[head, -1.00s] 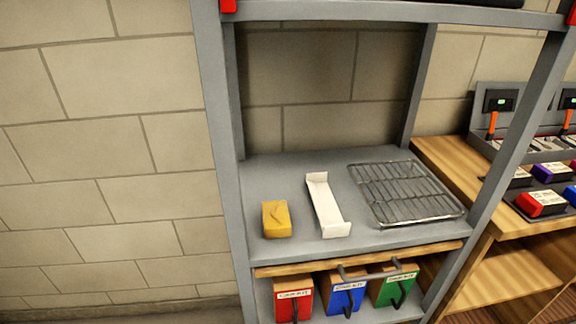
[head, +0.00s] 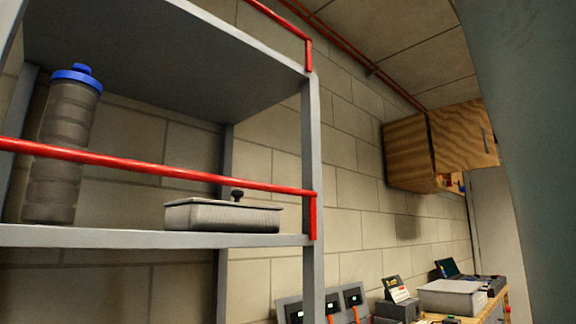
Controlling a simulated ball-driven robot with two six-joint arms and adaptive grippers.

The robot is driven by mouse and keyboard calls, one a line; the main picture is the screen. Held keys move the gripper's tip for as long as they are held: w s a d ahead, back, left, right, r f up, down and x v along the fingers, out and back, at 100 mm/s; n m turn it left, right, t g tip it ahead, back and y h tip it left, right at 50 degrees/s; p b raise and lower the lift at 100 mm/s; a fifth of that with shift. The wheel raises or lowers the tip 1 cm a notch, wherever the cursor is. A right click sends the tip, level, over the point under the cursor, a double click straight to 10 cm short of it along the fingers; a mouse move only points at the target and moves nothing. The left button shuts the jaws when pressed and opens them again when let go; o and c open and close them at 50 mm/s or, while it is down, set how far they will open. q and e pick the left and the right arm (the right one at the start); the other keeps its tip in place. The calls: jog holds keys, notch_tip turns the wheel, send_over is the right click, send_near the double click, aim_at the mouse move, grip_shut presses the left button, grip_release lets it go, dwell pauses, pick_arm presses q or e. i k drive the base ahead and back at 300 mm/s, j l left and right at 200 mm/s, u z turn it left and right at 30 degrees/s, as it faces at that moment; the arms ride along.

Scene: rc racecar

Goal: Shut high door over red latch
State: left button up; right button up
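A wooden wall cabinet (head: 404,158) hangs high on the brick wall at the right of the head view. Its wooden door (head: 463,136) stands open, swung out from the cabinet, with a dark handle near its right edge. Below the door's lower edge, small red and blue bits (head: 449,182) show at the cabinet's opening. They are too small to tell whether one is the red latch. The inside of the cabinet is mostly hidden by the door. Neither of my grippers is in view.
A grey shelf unit (head: 313,160) with red rails fills the left, holding a blue-lidded bottle (head: 62,150) and a lidded grey container (head: 222,215). A workbench with devices and a pale box (head: 452,297) stands below the cabinet. A large grey-teal shape (head: 535,150) blocks the far right.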

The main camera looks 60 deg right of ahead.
aim_at(462, 137)
jog(key=z, duration=2.9)
jog(key=i+l+u, duration=0.15)
jog(key=i, duration=0.4)
jog(key=i+l+u, duration=0.1)
jog(key=i+l, duration=0.35)
jog(key=i, duration=0.05)
